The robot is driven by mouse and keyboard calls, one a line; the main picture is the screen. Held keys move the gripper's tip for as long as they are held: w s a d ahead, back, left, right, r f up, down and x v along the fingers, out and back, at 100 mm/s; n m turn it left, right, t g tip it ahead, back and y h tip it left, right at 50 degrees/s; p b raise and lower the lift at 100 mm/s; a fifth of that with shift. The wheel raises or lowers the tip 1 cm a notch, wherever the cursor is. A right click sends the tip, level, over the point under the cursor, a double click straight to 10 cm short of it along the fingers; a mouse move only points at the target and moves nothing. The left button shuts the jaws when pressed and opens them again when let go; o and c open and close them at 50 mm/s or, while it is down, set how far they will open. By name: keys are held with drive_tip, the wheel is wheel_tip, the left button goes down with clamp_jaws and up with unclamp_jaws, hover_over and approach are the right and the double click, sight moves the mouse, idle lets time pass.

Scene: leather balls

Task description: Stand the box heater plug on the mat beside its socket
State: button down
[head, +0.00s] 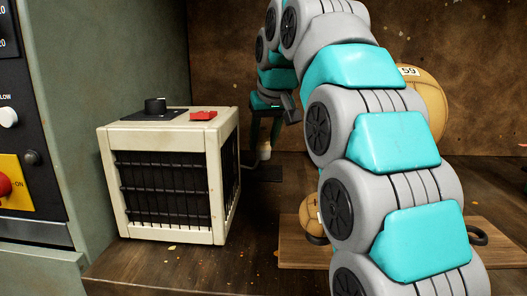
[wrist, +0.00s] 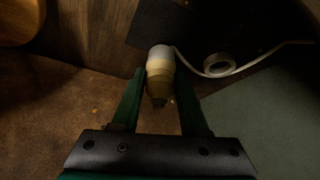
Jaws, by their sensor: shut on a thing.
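The plug (wrist: 158,72), a cream and pale grey cylinder with a small dark tip at its near end, is between the fingers of my gripper (wrist: 160,98) in the wrist view. My gripper is shut on it. In the head view the plug (head: 264,151) shows as a small pale piece below my gripper (head: 266,132), just above or touching the dark mat (head: 262,174); I cannot tell which. The mat (wrist: 146,30) also shows in the wrist view. A pale ring (wrist: 218,65), perhaps the socket, lies to the right of the plug. A white cord runs past it.
The cream box heater (head: 165,180) with a black grille stands left of the mat. A large tan leather ball (head: 428,100) and a smaller ball (head: 309,215) are partly hidden by my arm. A wooden board (head: 300,250) lies at front right. A grey-green cabinet (head: 110,60) stands at left.

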sight(264, 151)
drive_tip(key=shift+f, duration=1.55)
drive_tip(key=shift+f, duration=0.1)
drive_tip(key=shift+c, duration=2.1)
unclamp_jaws()
drive_tip(key=shift+s+d+r, duration=0.1)
drive_tip(key=shift+r, duration=0.3)
drive_tip(key=p+v, duration=0.1)
drive_tip(key=v, duration=1)
drive_tip(key=shift+p, duration=0.35)
